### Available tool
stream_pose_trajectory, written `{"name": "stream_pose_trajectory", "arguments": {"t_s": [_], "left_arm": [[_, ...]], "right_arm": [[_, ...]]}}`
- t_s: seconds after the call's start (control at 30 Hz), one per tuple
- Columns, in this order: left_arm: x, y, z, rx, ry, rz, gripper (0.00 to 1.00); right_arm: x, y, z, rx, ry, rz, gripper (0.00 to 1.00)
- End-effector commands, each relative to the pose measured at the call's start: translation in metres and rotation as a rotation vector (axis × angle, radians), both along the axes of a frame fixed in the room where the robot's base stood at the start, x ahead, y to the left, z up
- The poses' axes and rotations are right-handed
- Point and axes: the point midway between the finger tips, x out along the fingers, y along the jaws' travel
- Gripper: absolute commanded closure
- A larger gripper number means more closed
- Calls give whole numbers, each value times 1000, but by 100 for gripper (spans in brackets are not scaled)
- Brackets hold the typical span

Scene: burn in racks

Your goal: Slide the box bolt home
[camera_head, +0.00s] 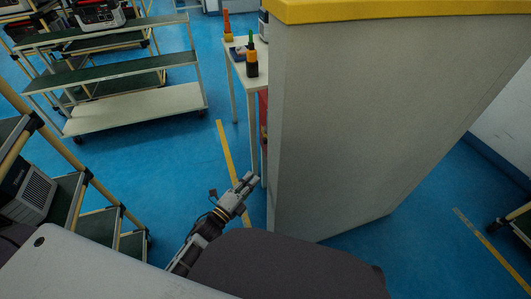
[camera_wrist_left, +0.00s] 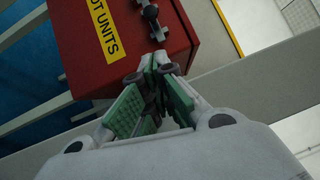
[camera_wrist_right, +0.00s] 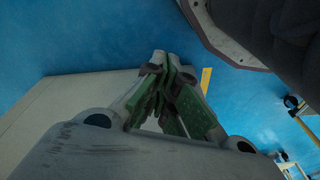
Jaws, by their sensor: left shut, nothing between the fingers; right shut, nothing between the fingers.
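A red box (camera_wrist_left: 125,45) with a yellow label reading "OT UNITS" fills the upper left of the left wrist view. Its bolt (camera_wrist_left: 152,20), a small grey metal bar with a dark round knob, sits on the labelled face near the right edge. My left gripper (camera_wrist_left: 152,75) is shut and empty just below the box's lower edge in that picture, apart from the bolt. In the head view my left gripper (camera_head: 248,181) is beside the pale cabinet; only a red sliver of the box (camera_head: 263,107) shows. My right gripper (camera_wrist_right: 166,65) is shut and empty, seen only in its wrist view.
A tall pale cabinet (camera_head: 330,120) with a yellow top stands close on the right and hides much of the white table (camera_head: 236,68), which carries bottles. Carts (camera_head: 130,108) and a rack with a grey unit (camera_head: 28,190) stand left. Blue floor between is clear.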

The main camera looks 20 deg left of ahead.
Motion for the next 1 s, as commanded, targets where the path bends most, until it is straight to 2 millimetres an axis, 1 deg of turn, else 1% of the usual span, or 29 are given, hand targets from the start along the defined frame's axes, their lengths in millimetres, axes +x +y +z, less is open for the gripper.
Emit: {"name": "stream_pose_trajectory", "arguments": {"t_s": [0.17, 0.37, 1.0], "left_arm": [[2, -1, 0, 0, 0, 0, 100], [10, -4, 1, -1, 0, 0, 100], [60, -22, 7, 0, -1, 0, 100]], "right_arm": [[0, 0, 0, 0, 0, 0, 100], [0, 0, 1, 0, -1, 0, 100], [2, 2, 8, 8, -13, 1, 100]]}}
